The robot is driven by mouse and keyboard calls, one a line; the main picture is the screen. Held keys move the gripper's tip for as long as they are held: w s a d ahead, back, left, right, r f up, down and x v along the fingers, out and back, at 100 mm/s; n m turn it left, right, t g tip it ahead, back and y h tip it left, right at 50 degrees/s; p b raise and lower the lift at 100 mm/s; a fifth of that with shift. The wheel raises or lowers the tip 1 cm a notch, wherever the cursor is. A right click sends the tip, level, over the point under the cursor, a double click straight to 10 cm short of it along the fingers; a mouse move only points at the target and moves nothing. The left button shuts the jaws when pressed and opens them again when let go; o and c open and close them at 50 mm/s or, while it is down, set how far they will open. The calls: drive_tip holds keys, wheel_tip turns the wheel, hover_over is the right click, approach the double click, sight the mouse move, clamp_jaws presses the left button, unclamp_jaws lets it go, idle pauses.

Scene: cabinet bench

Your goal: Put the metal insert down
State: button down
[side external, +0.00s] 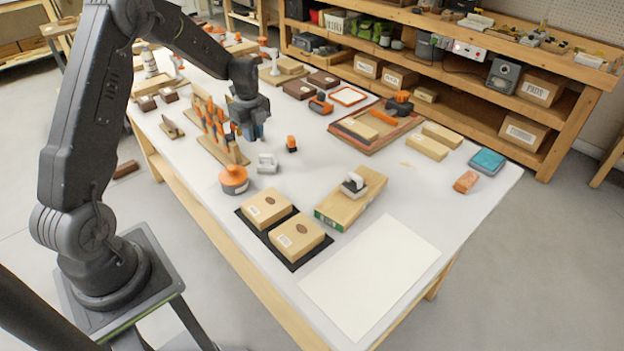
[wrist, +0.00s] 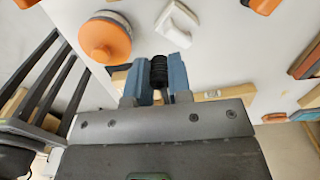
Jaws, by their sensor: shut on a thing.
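My gripper (side external: 254,134) hangs over the left part of the white table, beside the wooden rack (side external: 238,157) that holds several orange-handled tools. In the wrist view its two blue fingers (wrist: 158,80) are shut on the metal insert (wrist: 159,71), a dark ribbed cylinder standing between the fingertips. The insert is too small and hidden to make out in the side view. A wooden strip (wrist: 210,96) shows behind the fingers in the wrist view. I cannot tell whether the insert touches anything below.
An orange-topped round container (side external: 233,178) and a white bracket (side external: 267,164) stand close in front of my gripper. A small orange-black piece (side external: 291,143) is to the right. Boxes on a black mat (side external: 292,265) lie nearer the front. A blank white sheet (side external: 370,275) lies front right.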

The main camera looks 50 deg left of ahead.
drive_tip(key=w+d+m, duration=0.1)
drive_tip(key=w+d, duration=0.2)
drive_tip(key=d, duration=0.4)
drive_tip(key=w+d, duration=0.4)
drive_tip(key=d, duration=0.3)
drive_tip(key=m, duration=0.2)
hover_over(404, 246)
wheel_tip(404, 246, down, 6)
drive_tip(key=shift+f, duration=2.35)
drive_tip(key=shift+f, duration=0.1)
drive_tip(key=c, duration=1)
unclamp_jaws()
drive_tip(key=shift+c, duration=0.2)
